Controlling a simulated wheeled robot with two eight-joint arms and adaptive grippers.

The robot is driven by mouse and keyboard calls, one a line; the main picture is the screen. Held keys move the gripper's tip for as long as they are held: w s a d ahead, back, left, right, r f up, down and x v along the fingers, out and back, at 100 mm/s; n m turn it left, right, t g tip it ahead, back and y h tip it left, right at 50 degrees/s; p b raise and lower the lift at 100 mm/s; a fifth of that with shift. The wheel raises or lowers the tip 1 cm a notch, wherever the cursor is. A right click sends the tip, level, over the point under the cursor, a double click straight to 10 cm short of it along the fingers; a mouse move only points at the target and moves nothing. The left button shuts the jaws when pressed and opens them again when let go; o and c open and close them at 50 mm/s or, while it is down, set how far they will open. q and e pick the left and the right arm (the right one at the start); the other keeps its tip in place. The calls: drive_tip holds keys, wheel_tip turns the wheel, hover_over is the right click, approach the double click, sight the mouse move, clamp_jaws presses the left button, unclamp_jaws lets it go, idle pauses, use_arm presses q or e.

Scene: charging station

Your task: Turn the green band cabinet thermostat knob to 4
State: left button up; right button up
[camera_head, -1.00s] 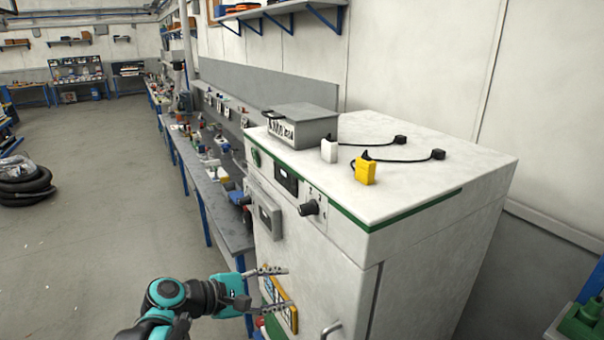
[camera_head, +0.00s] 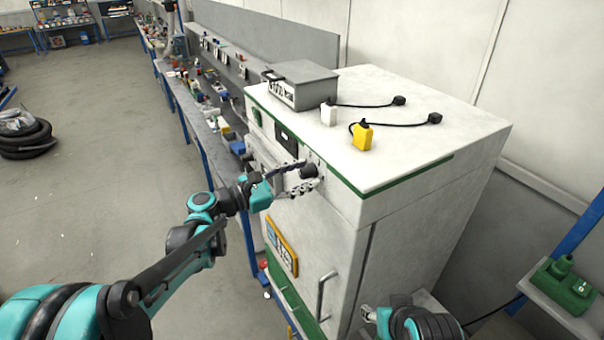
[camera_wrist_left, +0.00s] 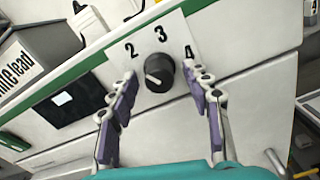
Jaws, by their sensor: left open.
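The white cabinet (camera_head: 420,200) has a green band (camera_head: 400,178) along its top edge. Its black thermostat knob (camera_head: 308,171) sits on the upper front. In the left wrist view the knob (camera_wrist_left: 159,73) has the numerals 2, 3 and 4 around it, and a short light mark on its lower left face. My left gripper (camera_head: 309,177) is open at the knob, with one finger on each side. In the left wrist view the fingers (camera_wrist_left: 160,85) show gaps to the knob; contact is not visible. Part of my right gripper (camera_head: 370,314) shows at the bottom, its jaws unclear.
A grey box (camera_head: 300,88), a white plug (camera_head: 328,115) and a yellow plug (camera_head: 362,136) with black cables are on the cabinet top. A door handle (camera_head: 322,298) is below the knob.

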use_arm(q)
drive_tip(key=shift+d, duration=0.1)
clamp_jaws()
